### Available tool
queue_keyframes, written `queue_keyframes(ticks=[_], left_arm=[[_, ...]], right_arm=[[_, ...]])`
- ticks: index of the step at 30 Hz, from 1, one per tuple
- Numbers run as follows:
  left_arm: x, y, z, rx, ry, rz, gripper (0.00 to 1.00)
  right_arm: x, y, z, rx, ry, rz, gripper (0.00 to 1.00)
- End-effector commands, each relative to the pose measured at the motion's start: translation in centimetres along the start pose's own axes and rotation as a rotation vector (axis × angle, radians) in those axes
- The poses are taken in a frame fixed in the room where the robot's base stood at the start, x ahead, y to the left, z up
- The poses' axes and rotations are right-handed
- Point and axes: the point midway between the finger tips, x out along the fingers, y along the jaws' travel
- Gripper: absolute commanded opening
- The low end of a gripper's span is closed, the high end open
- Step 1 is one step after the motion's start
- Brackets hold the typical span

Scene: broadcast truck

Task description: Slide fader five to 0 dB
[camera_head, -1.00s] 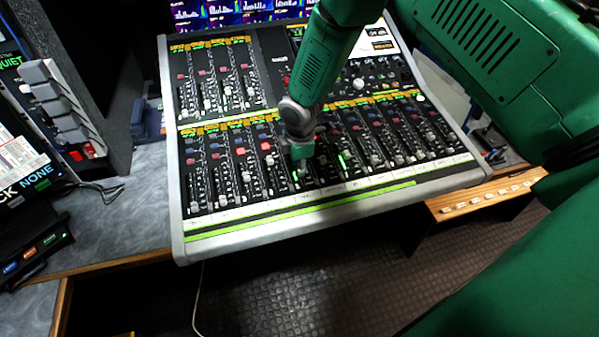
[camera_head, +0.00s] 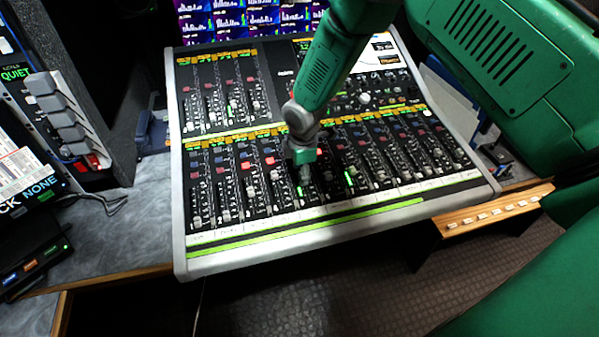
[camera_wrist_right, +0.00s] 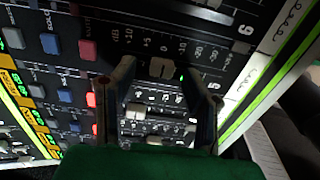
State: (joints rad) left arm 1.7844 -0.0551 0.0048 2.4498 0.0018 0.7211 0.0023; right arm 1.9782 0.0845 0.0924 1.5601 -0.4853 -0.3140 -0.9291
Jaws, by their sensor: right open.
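The mixing console (camera_head: 360,212) stands in front of me, with a row of numbered fader strips along its near half. My right gripper (camera_head: 304,180) points down over the fifth strip from the left and hides most of that fader in the head view. In the right wrist view the two fingers of my right gripper (camera_wrist_right: 157,72) are apart. A pale fader cap (camera_wrist_right: 162,68) stands between their tips, near the 0 mark of its printed scale. I cannot tell whether a finger touches it. My left gripper is not in view.
Another fader cap (camera_wrist_right: 136,110) lies in the neighbouring strip, close below the fingers. Coloured buttons (camera_wrist_right: 68,95) sit up the strips. A button panel (camera_head: 60,115) stands at the left, a wooden ledge (camera_head: 500,210) at the right. Screens (camera_head: 240,18) are behind.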

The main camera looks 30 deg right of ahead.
Motion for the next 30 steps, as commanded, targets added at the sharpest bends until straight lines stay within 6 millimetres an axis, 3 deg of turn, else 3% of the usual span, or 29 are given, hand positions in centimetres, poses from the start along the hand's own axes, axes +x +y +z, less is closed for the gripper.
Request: queue_keyframes(ticks=[9, 15, 21, 30], left_arm=[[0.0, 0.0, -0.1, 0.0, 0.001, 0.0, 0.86], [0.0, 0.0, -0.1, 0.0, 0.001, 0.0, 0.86], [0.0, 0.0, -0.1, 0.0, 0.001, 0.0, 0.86], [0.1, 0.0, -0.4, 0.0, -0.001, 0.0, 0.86]], right_arm=[[-6.7, 0.2, -0.1, 0.001, 0.002, 0.005, 0.41], [-9.8, 0.2, -0.2, 0.0, 0.0, 0.002, 0.41], [-10.9, 0.1, -0.2, 0.0, 0.0, 0.0, 0.41], [-10.9, 0.1, -0.2, 0.0, 0.0, 0.0, 0.41]])
